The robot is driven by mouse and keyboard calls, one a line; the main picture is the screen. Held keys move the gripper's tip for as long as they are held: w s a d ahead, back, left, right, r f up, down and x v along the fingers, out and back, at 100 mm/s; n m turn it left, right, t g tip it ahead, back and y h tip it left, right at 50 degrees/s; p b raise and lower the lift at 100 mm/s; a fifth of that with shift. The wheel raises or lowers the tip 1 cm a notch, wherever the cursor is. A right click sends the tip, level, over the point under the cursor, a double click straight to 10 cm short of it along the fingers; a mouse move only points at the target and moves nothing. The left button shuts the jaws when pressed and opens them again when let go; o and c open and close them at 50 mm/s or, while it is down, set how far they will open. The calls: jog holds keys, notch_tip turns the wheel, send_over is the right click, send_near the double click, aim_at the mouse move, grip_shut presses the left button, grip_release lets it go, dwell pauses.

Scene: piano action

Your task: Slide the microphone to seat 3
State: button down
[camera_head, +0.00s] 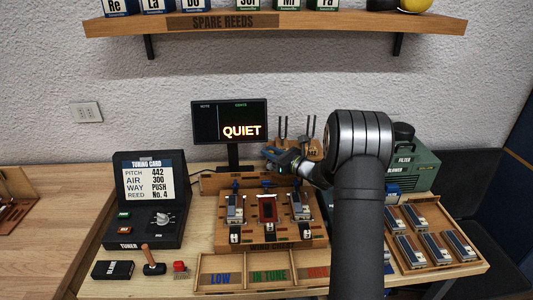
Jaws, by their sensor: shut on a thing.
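My gripper (272,156) reaches in from the right, behind and above the middle of the bench block. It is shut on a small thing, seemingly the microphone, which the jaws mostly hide. The wooden bench block (262,243) has three seats in a row. The left seat (235,210) and right seat (301,208) each hold a grey-topped reed block. The middle seat (267,208) shows a dark red recess. I cannot read the seat numbers. A wooden back rail (214,183) runs behind the seats, below the gripper.
A screen (229,120) reading QUIET stands behind. The tuner (148,200) is at left, with a small hammer (152,262) in front. A sorting tray (262,283) lies in front. Right are a reed tray (440,215) and a green blower (416,166). A shelf (280,24) hangs above.

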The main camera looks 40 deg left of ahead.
jog(key=c, duration=1.3)
grip_release()
jog(key=d, duration=1.7)
jog(key=shift+d, duration=0.2)
jog(key=shift+o, duration=0.2)
jog(key=shift+a, duration=0.1)
